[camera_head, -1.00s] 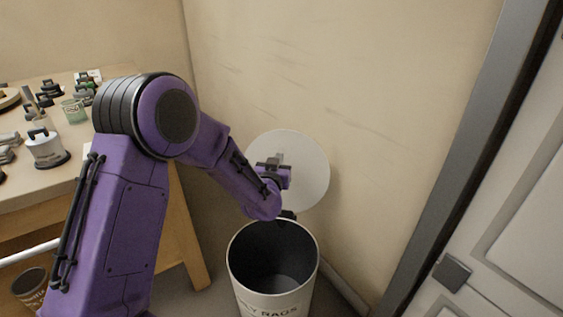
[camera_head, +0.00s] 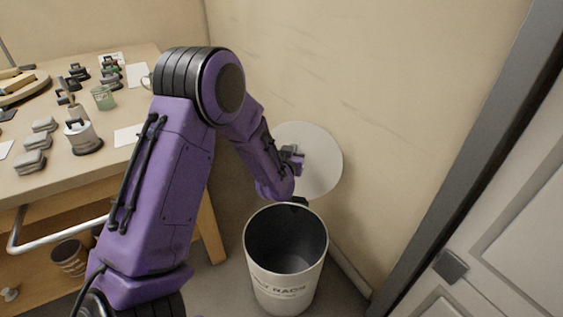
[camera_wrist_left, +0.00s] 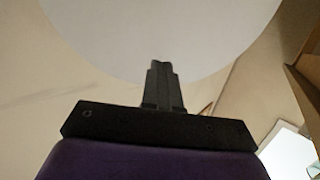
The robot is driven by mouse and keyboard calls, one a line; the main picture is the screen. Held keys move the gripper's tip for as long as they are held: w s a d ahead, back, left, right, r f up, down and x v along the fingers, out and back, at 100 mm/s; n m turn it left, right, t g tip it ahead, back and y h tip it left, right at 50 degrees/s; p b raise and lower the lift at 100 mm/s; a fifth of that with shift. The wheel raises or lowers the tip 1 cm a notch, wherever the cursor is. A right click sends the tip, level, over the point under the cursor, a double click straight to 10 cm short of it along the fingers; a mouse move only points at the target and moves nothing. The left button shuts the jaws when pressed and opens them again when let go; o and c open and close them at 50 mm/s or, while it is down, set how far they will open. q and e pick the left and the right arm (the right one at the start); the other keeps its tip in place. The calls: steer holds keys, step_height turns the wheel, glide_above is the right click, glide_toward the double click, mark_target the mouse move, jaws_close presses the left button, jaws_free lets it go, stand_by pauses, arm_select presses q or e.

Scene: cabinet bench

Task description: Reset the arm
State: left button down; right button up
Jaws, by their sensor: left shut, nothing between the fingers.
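My left arm (camera_head: 185,185) is purple and reaches in from the left across the head view, bent at a high joint, with its far end above a bin. My left gripper (camera_head: 293,158) is small there, in front of a white round disc (camera_head: 318,168), and partly hidden by the wrist. In the left wrist view the dark fingers (camera_wrist_left: 160,82) are together with nothing between them. The white disc (camera_wrist_left: 165,30) fills the top behind them; I cannot tell whether they touch it. My right gripper is in neither view.
A white bin (camera_head: 283,283) with lettering stands open and looks empty below the gripper. A beige wall (camera_head: 380,80) and a grey door (camera_head: 500,215) close the right.

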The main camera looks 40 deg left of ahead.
arm_select(q)
steer(key=r+p+v, duration=0.1)
steer(key=v, duration=1)
steer(key=shift+w, duration=0.2)
steer(key=shift+d+f, duration=0.1)
